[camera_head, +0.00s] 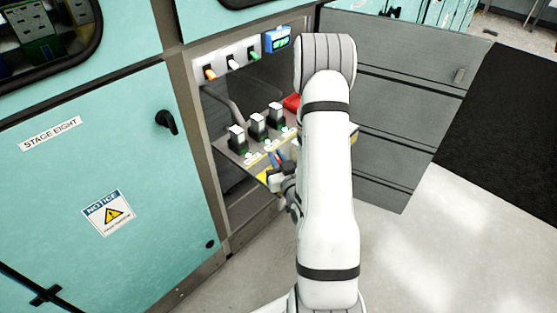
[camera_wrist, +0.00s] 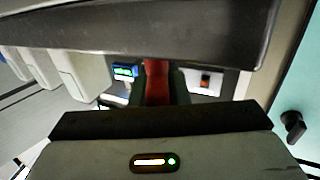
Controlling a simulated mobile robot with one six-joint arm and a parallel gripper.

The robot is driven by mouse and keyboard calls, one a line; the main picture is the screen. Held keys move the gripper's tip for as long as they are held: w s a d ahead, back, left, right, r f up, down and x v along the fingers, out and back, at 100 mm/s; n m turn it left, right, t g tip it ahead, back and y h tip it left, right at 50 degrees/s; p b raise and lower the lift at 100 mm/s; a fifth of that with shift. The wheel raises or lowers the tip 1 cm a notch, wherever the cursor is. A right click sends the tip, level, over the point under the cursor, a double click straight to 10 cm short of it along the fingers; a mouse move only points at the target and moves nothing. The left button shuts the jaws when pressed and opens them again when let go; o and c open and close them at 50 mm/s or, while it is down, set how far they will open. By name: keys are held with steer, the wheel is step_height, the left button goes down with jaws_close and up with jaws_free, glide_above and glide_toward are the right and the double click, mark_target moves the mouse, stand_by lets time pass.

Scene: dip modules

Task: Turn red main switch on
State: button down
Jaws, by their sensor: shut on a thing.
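The red main switch shows as a red handle (camera_wrist: 157,82) in the middle of the wrist view, running between the two jaws. My gripper (camera_wrist: 160,88) is shut on it; the dark bars above and below hide its ends. In the head view, a red part (camera_head: 292,102) shows at the panel beside my arm, and the arm covers the rest of it. Part of my gripper (camera_head: 283,177) shows low at the panel's front edge in the head view, and its fingertips are hard to make out there. I cannot tell the switch's position.
Several block switches (camera_head: 257,124) stand on the sloped panel left of my arm. A blue display (camera_head: 278,40) with green digits is above. A turquoise door (camera_head: 90,165) with a black knob (camera_head: 167,122) is at left.

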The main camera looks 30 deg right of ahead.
steer(key=n+y+b, duration=0.2)
steer(key=y, duration=0.1)
steer(key=shift+y, duration=0.4)
steer(key=shift+a+r+n+g+y+b, duration=0.15)
steer(key=shift+n+g+y+b, duration=0.15)
steer(key=shift+n+y, duration=0.5)
steer(key=shift+a+f+n+g+y+b, duration=0.15)
steer(key=shift+n+y+b, duration=0.35)
steer(key=shift+y, duration=0.5)
steer(key=shift+r+n+y, duration=0.1)
steer(key=shift+n+y, duration=0.2)
steer(key=c, duration=1.4)
jaws_free()
steer(key=shift+a, duration=0.1)
steer(key=v, duration=0.8)
